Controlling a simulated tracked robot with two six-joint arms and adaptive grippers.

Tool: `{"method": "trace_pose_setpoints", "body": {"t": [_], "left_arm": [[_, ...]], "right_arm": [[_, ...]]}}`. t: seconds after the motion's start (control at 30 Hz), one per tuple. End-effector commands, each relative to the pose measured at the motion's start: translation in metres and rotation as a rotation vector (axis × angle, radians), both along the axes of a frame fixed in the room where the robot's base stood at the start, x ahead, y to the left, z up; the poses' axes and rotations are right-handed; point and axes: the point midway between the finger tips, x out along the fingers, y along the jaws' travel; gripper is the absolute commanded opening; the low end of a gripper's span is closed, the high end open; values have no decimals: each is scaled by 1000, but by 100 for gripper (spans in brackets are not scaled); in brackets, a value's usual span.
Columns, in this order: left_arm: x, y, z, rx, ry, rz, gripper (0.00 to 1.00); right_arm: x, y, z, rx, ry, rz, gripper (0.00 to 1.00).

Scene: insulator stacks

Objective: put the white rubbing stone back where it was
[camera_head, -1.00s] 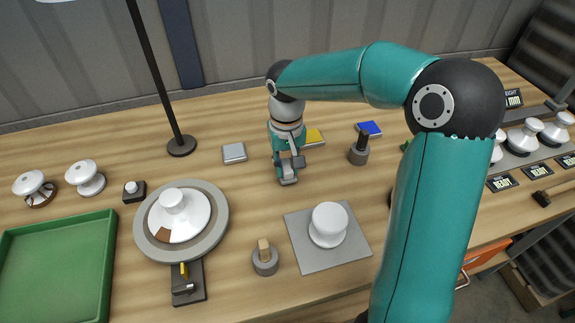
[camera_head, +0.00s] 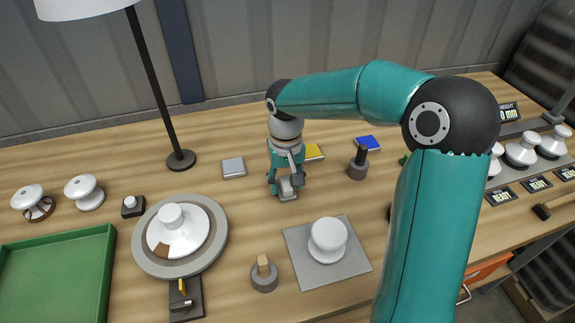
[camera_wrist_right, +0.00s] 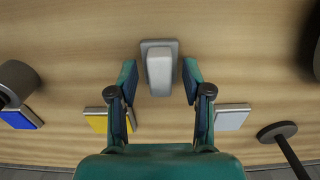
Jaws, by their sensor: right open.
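A pale, white-grey block with a raised narrower top, seemingly the white rubbing stone (camera_wrist_right: 160,68), rests on the wooden bench in the right wrist view. In the head view the same block (camera_head: 287,188) shows low under my right gripper. My right gripper (camera_wrist_right: 160,82) is open, with one finger on each side of the block and a visible gap to both. In the head view my right gripper (camera_head: 286,182) points down over it. The block's underside is hidden. My left gripper is not in view.
A light grey square (camera_head: 233,167) lies left of the gripper; yellow (camera_head: 314,152) and blue (camera_head: 368,143) squares lie right. A grey post (camera_head: 358,163) stands nearby. In front are a turntable (camera_head: 220,235), a brush-like tool in a holder (camera_head: 264,276) and a grey mat (camera_head: 352,262) with a white insulator (camera_head: 328,238).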

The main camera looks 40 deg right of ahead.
Motion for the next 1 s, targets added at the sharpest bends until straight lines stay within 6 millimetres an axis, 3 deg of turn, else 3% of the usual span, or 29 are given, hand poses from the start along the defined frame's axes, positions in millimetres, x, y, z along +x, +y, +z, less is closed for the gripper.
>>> {"method": "trace_pose_setpoints", "body": {"t": [0.6,1.0], "left_arm": [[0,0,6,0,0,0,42],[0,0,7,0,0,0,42]], "right_arm": [[2,0,106,-1,-5,1,49],[0,0,118,0,-1,1,49]]}}
